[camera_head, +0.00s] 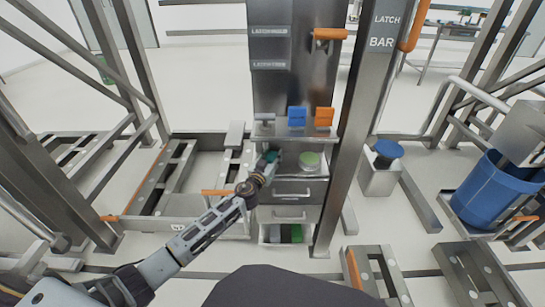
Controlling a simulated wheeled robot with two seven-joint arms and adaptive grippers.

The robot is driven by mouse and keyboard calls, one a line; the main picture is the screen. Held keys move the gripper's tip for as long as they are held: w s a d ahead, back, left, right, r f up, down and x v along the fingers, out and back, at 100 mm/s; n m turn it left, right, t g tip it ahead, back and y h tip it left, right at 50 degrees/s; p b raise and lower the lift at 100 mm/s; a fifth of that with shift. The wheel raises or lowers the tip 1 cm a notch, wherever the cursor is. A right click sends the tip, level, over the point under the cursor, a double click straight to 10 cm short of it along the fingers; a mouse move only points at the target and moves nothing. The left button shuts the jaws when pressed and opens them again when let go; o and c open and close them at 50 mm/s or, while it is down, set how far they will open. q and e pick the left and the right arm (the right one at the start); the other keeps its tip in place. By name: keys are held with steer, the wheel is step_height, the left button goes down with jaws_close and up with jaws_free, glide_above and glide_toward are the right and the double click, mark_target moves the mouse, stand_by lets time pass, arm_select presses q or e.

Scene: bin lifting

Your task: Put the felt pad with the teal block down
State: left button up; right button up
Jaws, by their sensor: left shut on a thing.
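My left gripper (265,167) reaches from the lower left into the open top drawer or tray of the metal cabinet. It is shut on a small teal block (272,156) at its tip. The felt pad cannot be made out at the teal block; the gripper and the small size hide this part. I cannot tell whether the block's underside touches the tray floor. A round green-topped piece (309,159) sits to the right in the same tray. My right gripper is not in view.
Blue (297,116) and orange (324,117) tabs stand on the shelf above. Drawers with handles (290,197) lie below, the lowest holding green items. A steel post (352,130) rises close on the right. A blue bin (490,195) stands far right.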

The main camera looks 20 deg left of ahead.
mark_target(269, 160)
arm_select(q)
steer(key=o, duration=1.1)
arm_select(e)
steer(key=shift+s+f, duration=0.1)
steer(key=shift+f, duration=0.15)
arm_select(q)
steer(key=shift+r, duration=0.1)
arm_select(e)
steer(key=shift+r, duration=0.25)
arm_select(q)
steer(key=shift+s, duration=0.5)
steer(key=shift+s+a+p, duration=0.15)
steer(key=shift+s+p, duration=0.15)
steer(key=shift+s, duration=1)
steer(key=shift+s+a, duration=0.2)
steer(key=shift+s, duration=1.7)
steer(key=shift+s+a, duration=0.15)
steer(key=shift+s, duration=1)
steer(key=shift+s+a, duration=0.1)
steer(key=shift+s, duration=1.05)
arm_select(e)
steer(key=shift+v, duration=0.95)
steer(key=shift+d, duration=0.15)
